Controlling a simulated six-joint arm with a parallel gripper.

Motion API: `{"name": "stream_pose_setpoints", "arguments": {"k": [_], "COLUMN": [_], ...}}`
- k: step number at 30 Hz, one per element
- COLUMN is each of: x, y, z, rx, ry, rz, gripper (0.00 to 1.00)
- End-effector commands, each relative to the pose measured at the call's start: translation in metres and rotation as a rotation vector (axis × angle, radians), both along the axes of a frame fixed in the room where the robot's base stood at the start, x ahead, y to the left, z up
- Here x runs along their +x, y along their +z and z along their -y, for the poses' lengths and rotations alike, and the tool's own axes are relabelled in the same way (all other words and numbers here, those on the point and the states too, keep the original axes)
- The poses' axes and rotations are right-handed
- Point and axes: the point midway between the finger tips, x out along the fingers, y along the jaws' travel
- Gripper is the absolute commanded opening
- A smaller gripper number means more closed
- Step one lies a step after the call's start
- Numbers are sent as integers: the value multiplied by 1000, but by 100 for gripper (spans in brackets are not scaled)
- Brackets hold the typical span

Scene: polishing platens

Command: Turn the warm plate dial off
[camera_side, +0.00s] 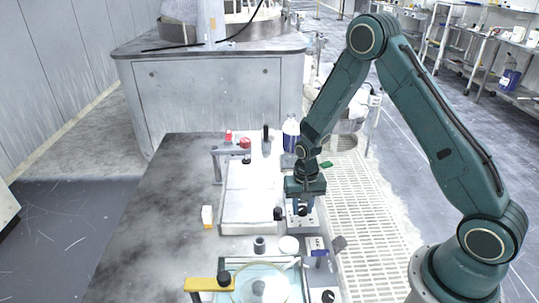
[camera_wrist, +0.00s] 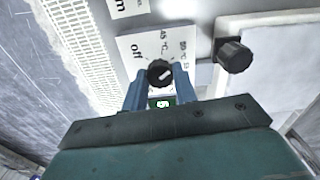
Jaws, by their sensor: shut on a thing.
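The warm plate dial (camera_wrist: 160,74) is a black round knob with a white mark on a light label plate (camera_wrist: 129,47). The label shows "off" to the left of the knob and temperature marks above and to its right. A small green lit display (camera_wrist: 161,103) shows between the fingers.
A second black knob (camera_wrist: 234,54) stands close to the right in the wrist view. The pale warm plate (camera_side: 248,196) lies left of the panel. A dark-labelled bottle (camera_side: 290,134) stands behind my gripper. A glass basin with a yellow bar (camera_side: 205,285) is in front.

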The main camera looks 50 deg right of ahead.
Motion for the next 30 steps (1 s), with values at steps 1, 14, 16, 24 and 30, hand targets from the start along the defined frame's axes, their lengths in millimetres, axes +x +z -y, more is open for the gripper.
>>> {"name": "stream_pose_setpoints", "arguments": {"k": [1, 14, 16, 24, 30], "x": [0, 0, 0, 0, 0], "y": [0, 0, 0, 0, 0], "z": [0, 0, 0, 0, 0], "rx": [0, 0, 0, -1, -1], "ry": [42, 450, 517, 773, 963], "rz": [0, 0, 0, 0, 0], "gripper": [5, 5, 5, 5, 5]}}
